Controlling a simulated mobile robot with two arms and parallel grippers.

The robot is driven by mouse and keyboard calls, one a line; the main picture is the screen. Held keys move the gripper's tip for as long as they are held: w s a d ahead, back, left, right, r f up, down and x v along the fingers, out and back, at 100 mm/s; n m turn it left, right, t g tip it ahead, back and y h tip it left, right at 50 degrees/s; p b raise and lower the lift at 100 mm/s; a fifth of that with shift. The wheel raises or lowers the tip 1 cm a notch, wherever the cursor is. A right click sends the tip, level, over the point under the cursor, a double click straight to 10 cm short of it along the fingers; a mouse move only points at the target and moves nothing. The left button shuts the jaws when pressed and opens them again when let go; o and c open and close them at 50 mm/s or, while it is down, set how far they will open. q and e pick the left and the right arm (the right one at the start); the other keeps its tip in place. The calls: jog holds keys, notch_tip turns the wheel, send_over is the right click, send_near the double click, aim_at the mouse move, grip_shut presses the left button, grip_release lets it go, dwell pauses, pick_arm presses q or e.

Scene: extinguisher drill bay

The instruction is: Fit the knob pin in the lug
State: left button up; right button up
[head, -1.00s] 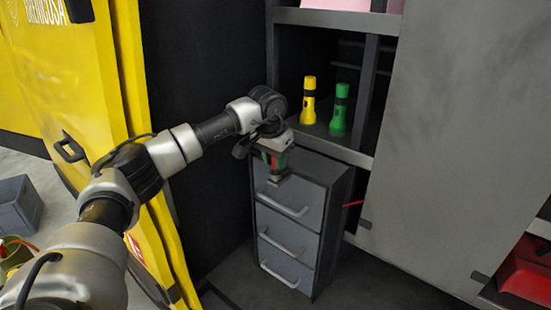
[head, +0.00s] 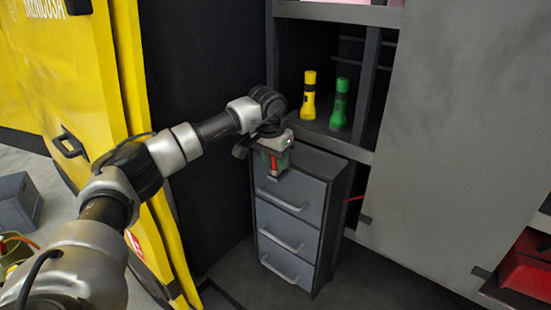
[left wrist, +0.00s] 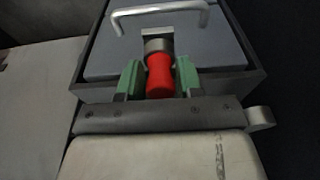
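The knob pin (left wrist: 159,75) has a red knob and a grey metal collar at its far end. It sits between the green fingers of my left gripper (left wrist: 159,80), which appear to be closed against its sides. In the head view my left gripper (head: 275,160) is at the top front of the grey drawer cabinet, and a bit of red shows between its fingers. A small pale metal piece (left wrist: 157,32), perhaps the lug, shows just beyond the collar. Whether the pin touches or enters it is hidden. My right gripper is out of view.
The drawer cabinet (head: 285,218) has bar handles on its front. A yellow flashlight (head: 309,97) and a green flashlight (head: 339,104) stand on the shelf above. A large grey panel (head: 450,130) is to the right, and a yellow door (head: 75,90) to the left.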

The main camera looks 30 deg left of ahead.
pick_arm(q)
jog(key=o, duration=0.4)
jog(key=shift+c, duration=0.2)
